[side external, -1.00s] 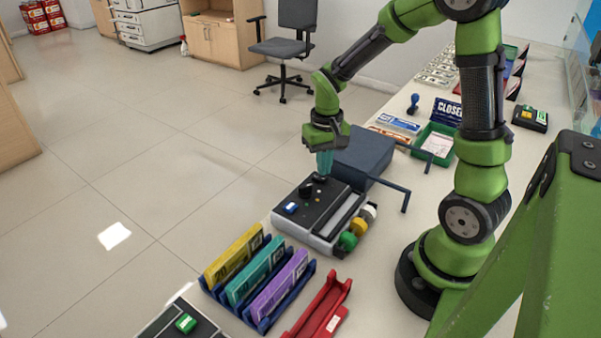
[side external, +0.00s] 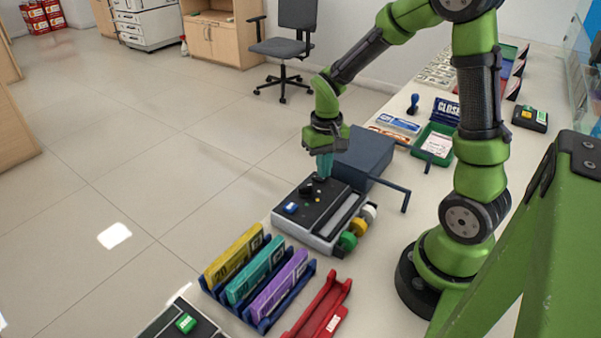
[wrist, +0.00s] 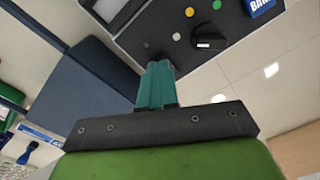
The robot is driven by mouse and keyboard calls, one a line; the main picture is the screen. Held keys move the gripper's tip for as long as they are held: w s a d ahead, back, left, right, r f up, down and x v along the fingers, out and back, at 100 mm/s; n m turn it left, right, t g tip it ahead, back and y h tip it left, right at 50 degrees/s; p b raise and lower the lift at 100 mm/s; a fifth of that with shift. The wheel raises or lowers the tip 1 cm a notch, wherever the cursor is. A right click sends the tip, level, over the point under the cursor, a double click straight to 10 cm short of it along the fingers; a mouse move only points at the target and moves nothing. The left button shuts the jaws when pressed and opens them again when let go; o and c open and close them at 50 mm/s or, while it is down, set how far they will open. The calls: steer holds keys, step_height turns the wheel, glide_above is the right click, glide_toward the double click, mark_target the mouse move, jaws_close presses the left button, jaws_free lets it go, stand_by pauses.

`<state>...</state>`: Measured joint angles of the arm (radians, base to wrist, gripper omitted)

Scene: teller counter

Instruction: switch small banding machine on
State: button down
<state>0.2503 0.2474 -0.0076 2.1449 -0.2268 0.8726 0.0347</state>
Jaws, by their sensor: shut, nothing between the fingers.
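A grey machine with a black control panel (side external: 326,203) and coloured rolls at its right side stands on the counter; I take it for the banding machine. Its panel also shows in the wrist view (wrist: 160,14), with a black rotary knob (wrist: 209,41), small white, yellow and green round spots, and a partly cut-off blue label (wrist: 262,6). My gripper (side external: 324,175), with teal fingers, is shut and empty, pointing down at the panel's far end. In the wrist view the fingertips (wrist: 158,68) overlap the panel edge beside the knob; contact cannot be told.
A dark blue box (side external: 362,155) with a bar frame stands just behind the machine. A blue rack with yellow, teal and purple bundles (side external: 268,278) and a red holder (side external: 322,308) are in front. A green tray (side external: 432,146) lies farther back. Open floor is at left.

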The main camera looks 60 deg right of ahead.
steer(key=shift+f, duration=0.55)
steer(key=shift+r, duration=3.55)
steer(key=s+a+r+n+t+y, duration=0.2)
steer(key=s+a+r+t, duration=0.5)
steer(key=a+r, duration=0.4)
steer(key=shift+s+a+r, duration=0.15)
steer(key=shift+s+a, duration=0.25)
steer(key=shift+s, duration=0.45)
